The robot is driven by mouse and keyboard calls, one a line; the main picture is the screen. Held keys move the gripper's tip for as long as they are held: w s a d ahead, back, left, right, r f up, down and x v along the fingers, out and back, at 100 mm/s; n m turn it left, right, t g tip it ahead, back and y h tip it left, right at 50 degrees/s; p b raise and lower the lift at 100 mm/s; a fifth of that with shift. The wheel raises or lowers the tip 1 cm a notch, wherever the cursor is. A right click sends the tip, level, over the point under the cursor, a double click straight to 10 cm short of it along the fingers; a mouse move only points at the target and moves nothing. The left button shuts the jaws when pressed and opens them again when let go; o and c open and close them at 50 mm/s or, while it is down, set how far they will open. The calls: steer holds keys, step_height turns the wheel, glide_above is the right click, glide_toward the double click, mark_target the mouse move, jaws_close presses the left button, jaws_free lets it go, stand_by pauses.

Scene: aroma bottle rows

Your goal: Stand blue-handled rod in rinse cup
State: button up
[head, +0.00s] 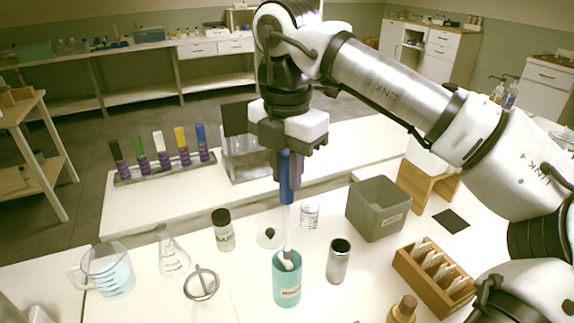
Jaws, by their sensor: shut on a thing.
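My gripper (289,160) is shut on the blue-handled rod (286,190) and holds it upright, pointing down. The rod has a blue handle at the top and a pale white shaft (288,225). The teal cup (287,291), with a white label on its front, stands on the bench directly below my gripper. The rod's lower end shows at the cup's mouth and appears to be just inside the rim. I cannot tell whether it touches the cup's wall or bottom.
A metal cylinder (338,262) stands close right of the cup, and a strainer (201,284) lies left. A grey bin (378,208) and a wooden slotted box (434,272) are to the right. Behind left is a rack (165,171) of coloured-top tubes. A beaker (107,270) stands at far left.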

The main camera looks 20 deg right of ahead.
steer(key=shift+f+b, duration=4.2)
steer(key=shift+f, duration=1.25)
steer(key=o, duration=1)
steer(key=shift+r, duration=0.1)
